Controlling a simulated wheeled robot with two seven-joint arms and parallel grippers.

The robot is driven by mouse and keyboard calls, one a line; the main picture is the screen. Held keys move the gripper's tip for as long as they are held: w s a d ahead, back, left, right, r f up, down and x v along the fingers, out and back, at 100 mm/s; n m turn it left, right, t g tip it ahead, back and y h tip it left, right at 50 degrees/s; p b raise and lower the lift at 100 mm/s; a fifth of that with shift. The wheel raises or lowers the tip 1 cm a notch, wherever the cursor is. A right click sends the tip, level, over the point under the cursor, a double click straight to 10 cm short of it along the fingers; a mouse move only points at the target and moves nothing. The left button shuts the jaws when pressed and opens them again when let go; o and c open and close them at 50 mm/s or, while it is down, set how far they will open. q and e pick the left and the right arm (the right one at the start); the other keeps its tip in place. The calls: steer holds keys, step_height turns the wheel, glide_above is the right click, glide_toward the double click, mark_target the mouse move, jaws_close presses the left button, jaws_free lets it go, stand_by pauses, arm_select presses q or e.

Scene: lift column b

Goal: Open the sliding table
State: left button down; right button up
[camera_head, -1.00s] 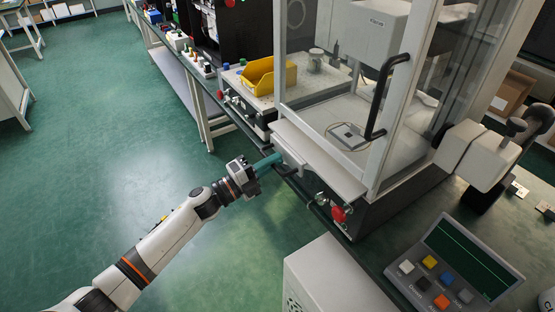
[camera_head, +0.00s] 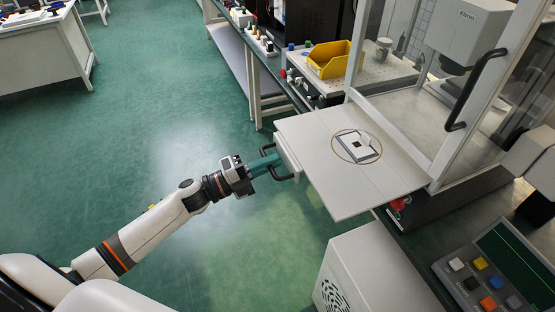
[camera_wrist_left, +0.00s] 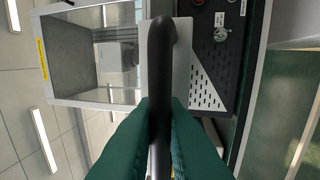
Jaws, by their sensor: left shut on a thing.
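The sliding table (camera_head: 340,192) is a flat pale plate that sticks far out of the front of a glass-walled machine. A dark square part with a light piece on it (camera_head: 358,147) lies on the plate inside a drawn ring. A black bar handle (camera_head: 282,176) is on the plate's front end. My left gripper (camera_head: 273,162) has its green fingers shut on this handle. In the left wrist view the black handle (camera_wrist_left: 159,95) runs between the two green fingers. My right gripper is not in view.
The machine's door with a black handle (camera_head: 476,88) stands above the plate. A white box with a fan grille (camera_head: 365,275) stands below the plate. A button panel (camera_head: 490,265) is at the lower right. A yellow bin (camera_head: 330,60) is behind. Green floor is open at left.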

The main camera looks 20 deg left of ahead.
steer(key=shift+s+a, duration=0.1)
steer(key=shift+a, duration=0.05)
arm_select(q)
steer(key=c, duration=1.5)
jaws_free()
steer(key=shift+c, duration=0.2)
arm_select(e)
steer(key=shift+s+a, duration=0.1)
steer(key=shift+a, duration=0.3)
arm_select(q)
steer(key=shift+s+a+f, duration=0.15)
steer(key=shift+s+a, duration=0.05)
steer(key=b+v, duration=0.2)
steer(key=v, duration=0.9)
steer(key=shift+s+a+b, duration=0.15)
steer(key=shift+s+b, duration=0.05)
steer(key=shift+b, duration=0.15)
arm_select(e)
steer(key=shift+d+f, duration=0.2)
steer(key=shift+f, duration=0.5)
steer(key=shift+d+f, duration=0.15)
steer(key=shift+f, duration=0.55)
arm_select(q)
steer(key=shift+f, duration=0.1)
